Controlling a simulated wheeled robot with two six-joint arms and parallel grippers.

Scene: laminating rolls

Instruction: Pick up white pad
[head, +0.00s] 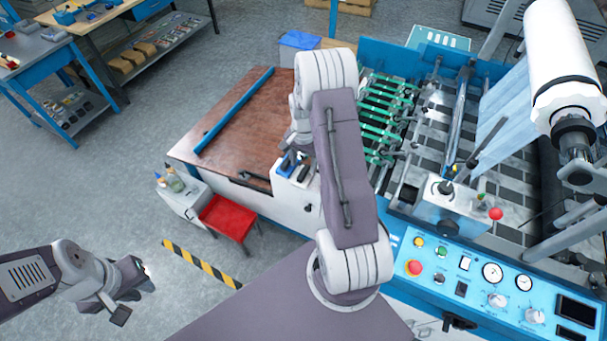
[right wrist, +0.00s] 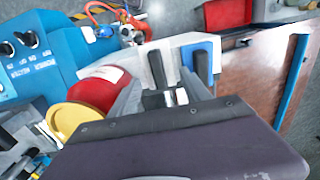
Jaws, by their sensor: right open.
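My right gripper (right wrist: 163,92) is open in the right wrist view, with its two grey fingers apart over a white ledge. A small white piece (right wrist: 181,96) shows between the fingers and may be the white pad; I cannot tell for sure. In the head view my right arm hides most of this spot, and its gripper hangs at the left end of the white ledge (head: 297,193). A blue-and-black item (head: 287,164) lies on that ledge. My left gripper (head: 143,277) is at the lower left over bare floor, far from the machine.
A brown board table (head: 245,125) with a blue bar (head: 234,110) adjoins the ledge. A red stool (head: 228,217) and a small cabinet with bottles (head: 184,196) stand below. The blue control panel (head: 480,278) is at right.

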